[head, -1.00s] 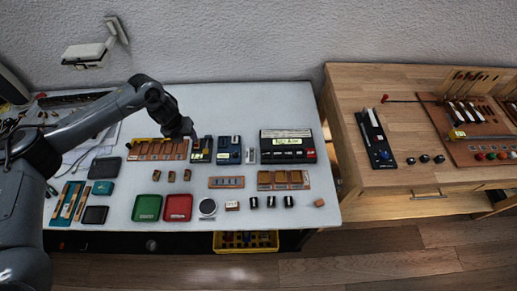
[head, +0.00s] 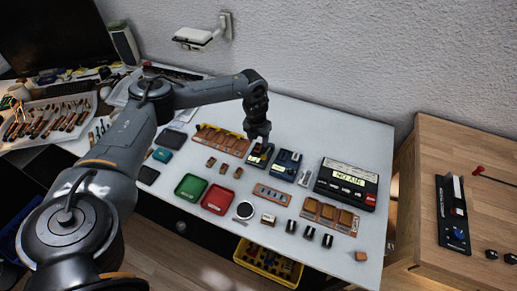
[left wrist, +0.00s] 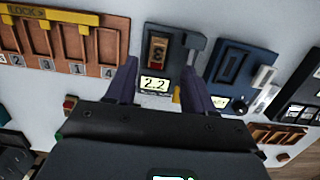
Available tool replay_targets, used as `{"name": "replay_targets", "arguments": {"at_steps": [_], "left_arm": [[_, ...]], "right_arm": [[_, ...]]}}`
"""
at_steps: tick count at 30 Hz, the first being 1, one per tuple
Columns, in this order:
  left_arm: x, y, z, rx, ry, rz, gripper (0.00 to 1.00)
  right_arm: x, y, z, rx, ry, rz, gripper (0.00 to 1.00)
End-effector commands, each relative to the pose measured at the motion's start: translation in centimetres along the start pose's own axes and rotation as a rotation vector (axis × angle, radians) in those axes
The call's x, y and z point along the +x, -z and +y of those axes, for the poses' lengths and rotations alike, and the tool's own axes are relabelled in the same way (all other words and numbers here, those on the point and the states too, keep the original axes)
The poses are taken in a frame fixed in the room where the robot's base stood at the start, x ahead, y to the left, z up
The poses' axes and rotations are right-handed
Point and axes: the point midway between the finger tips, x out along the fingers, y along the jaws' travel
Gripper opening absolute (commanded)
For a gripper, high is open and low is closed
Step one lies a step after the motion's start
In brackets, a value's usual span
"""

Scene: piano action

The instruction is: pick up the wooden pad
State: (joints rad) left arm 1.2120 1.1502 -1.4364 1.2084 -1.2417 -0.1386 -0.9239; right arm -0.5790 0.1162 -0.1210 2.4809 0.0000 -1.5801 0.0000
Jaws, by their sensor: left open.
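My left gripper (head: 258,138) points down over a small dark device (head: 259,156) on the white table. In the left wrist view its two fingers (left wrist: 160,64) are apart, one on each side of the device, with nothing held. The device has a lit display (left wrist: 154,84) reading 2.2. A small brown wooden piece with light marks (left wrist: 158,50) sits on it, between and just beyond the fingertips; it looks like the wooden pad. I cannot tell whether the fingers touch the device. My right gripper is not in view.
A wooden rack (head: 222,139) with a yellow bar stands left of the device. A blue device (head: 286,163) stands close on its right, then a black box (head: 346,184). Green (head: 191,187) and red (head: 217,199) trays lie nearer. A loose wooden block (head: 361,256) lies near the front edge.

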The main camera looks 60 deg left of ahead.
Motion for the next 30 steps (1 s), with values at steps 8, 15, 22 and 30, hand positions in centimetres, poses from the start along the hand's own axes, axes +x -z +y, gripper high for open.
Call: {"name": "replay_targets", "arguments": {"at_steps": [8, 15, 22, 30], "left_arm": [[3.5, -0.1, 0.4, 0.000, 0.000, 0.000, 0.53], [3.9, -0.1, 0.4, -0.001, 0.000, -0.001, 0.53], [3.9, -0.1, 0.4, -0.001, 0.000, -0.001, 0.33], [3.9, -0.1, 0.4, -0.001, 0.000, -0.001, 0.00]], "right_arm": [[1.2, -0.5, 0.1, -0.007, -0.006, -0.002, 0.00], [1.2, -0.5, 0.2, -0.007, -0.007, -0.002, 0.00], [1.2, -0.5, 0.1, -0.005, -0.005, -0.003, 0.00], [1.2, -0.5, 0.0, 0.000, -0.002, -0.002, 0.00]]}}
